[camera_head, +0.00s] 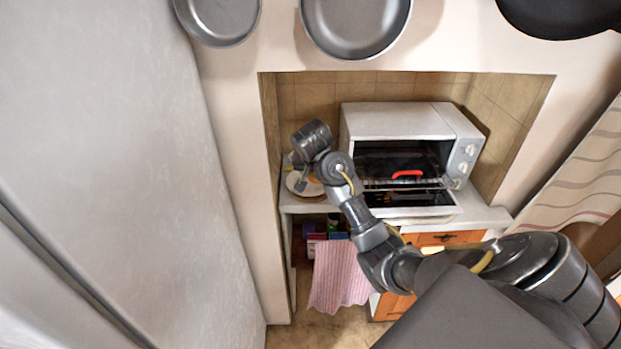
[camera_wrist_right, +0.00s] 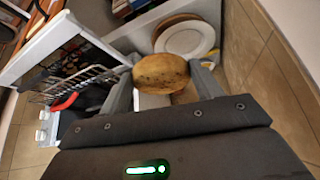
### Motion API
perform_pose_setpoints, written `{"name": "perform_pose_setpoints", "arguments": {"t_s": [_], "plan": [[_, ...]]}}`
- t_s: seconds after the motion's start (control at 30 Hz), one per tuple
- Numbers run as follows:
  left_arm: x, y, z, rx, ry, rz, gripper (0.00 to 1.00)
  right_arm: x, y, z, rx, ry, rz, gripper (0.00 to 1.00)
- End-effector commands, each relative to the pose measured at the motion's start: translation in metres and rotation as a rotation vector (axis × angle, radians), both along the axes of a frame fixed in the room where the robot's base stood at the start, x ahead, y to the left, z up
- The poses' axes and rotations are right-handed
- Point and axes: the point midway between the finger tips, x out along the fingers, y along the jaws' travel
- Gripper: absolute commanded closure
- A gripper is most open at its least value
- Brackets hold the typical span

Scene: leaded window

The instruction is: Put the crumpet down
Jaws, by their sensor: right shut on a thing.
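The crumpet (camera_wrist_right: 160,73) is a round, browned disc in the right wrist view. My right gripper (camera_wrist_right: 164,79) is shut on it, with one finger at each side. The white plate (camera_wrist_right: 189,38) lies just beyond the crumpet, with a brown round thing at its upper side. The plate (camera_head: 296,187) also shows in the head view, on the counter left of the toaster oven, with my right gripper (camera_head: 304,181) over it. The gap between crumpet and plate is hard to judge. My left gripper is in neither view.
The white toaster oven (camera_head: 398,122) stands right of the plate with its door (camera_head: 410,199) down and a rack with a red handle (camera_head: 407,174) inside. A tiled wall (camera_wrist_right: 272,90) closes the niche. A pink striped towel (camera_head: 338,275) hangs below the counter.

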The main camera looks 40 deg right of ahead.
Motion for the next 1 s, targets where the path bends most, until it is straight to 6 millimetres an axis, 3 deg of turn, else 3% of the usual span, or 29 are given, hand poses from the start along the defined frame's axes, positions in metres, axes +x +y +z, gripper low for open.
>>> {"name": "perform_pose_setpoints", "arguments": {"t_s": [0.13, 0.33, 0.43, 0.73, 0.9, 1.0], "plan": [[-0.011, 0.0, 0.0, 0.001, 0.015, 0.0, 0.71, 0.007, 0.014, -0.007, 0.0, 0.004, -0.014, 0.58], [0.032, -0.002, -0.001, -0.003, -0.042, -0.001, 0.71, 0.008, 0.016, -0.011, 0.006, 0.005, -0.037, 0.58], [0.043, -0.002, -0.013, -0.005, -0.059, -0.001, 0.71, 0.014, 0.012, -0.018, 0.006, 0.003, -0.037, 0.58], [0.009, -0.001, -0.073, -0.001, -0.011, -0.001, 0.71, 0.046, -0.01, -0.038, 0.006, 0.002, -0.036, 0.58], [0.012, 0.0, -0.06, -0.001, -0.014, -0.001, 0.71, 0.072, -0.032, -0.04, 0.006, 0.009, -0.038, 0.58], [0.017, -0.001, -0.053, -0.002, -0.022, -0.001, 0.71, 0.087, -0.042, -0.054, 0.006, 0.012, -0.036, 0.58]]}}
